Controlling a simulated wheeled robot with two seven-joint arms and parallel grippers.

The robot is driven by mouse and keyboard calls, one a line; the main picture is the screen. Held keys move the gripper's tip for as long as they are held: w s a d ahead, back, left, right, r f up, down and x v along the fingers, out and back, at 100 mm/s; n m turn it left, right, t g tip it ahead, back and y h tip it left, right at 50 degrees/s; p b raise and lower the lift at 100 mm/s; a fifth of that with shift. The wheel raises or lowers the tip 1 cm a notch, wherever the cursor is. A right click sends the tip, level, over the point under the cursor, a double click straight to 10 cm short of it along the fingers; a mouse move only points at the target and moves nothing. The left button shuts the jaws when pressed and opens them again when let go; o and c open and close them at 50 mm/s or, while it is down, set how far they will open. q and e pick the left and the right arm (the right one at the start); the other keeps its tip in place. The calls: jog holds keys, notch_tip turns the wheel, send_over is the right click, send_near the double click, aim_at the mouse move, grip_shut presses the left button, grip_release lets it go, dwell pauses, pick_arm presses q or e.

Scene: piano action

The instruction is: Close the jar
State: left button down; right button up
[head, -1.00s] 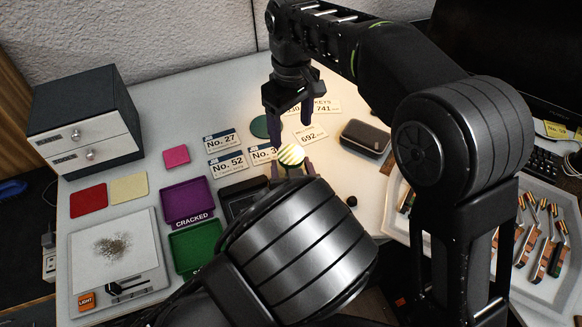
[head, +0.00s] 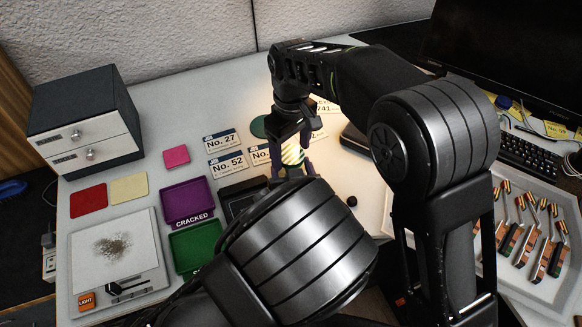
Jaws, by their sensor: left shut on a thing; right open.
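A small round thing with yellow, white and green stripes (head: 292,153), which looks like the jar or its lid, is at the middle of the table area. My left gripper (head: 291,169) is shut on it from the near side; my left forearm hides most of what is below. My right gripper (head: 292,137) is open and points down just above and around the far side of the striped thing. I cannot tell whether it touches it. Whether the lid sits on the jar is also hidden.
A dark green disc (head: 258,126) lies behind the grippers. Number cards (head: 228,164) lie to the left, beyond a purple tray (head: 187,203) and a green tray (head: 197,246). A dark case (head: 353,139) is partly behind my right arm. A tray of piano parts (head: 562,280) is at right.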

jog(key=shift+c, duration=0.4)
jog(key=c, duration=1.4)
jog(key=o, duration=1.6)
jog(key=shift+o, duration=0.2)
notch_tip(320, 180, up, 12)
pick_arm(q)
jog(key=shift+c, duration=1.3)
grip_release()
